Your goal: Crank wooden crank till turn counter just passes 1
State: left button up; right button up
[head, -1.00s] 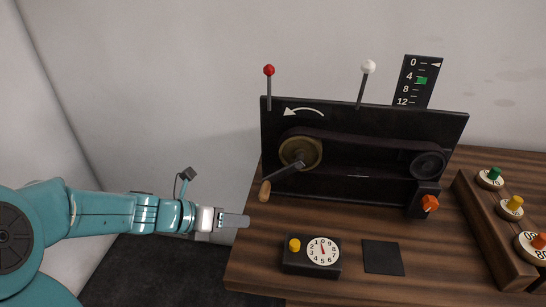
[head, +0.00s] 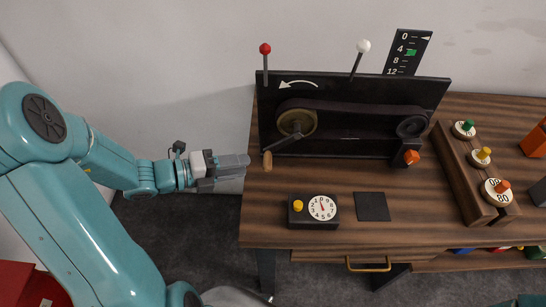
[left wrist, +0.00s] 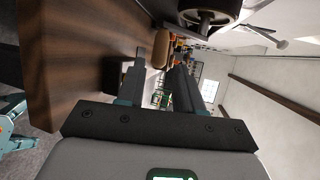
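The crank's wooden handle (head: 267,161) hangs at the lower left end of its dark arm, which comes off a brass-coloured wheel (head: 297,122) on the black panel. My left gripper (head: 247,166) is just left of the handle, level with it and pointing at it. In the left wrist view my left gripper (left wrist: 158,70) is open and empty, and the brown handle (left wrist: 161,47) shows just beyond the fingertips. The counter dial (head: 322,208) sits in a black box with a yellow knob; its red needle points about up, near 0. My right gripper is out of view.
A belt runs from the wheel to a smaller pulley (head: 412,127). A red-knobbed lever (head: 265,62) and a white-knobbed lever (head: 359,60) rise above the panel. A scale with a green marker (head: 408,52) stands behind. A wooden rack (head: 460,177) is at right.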

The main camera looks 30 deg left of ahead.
aim_at(288, 138)
pick_arm(q)
jog(key=x, duration=1)
jog(key=shift+r, duration=0.1)
grip_shut()
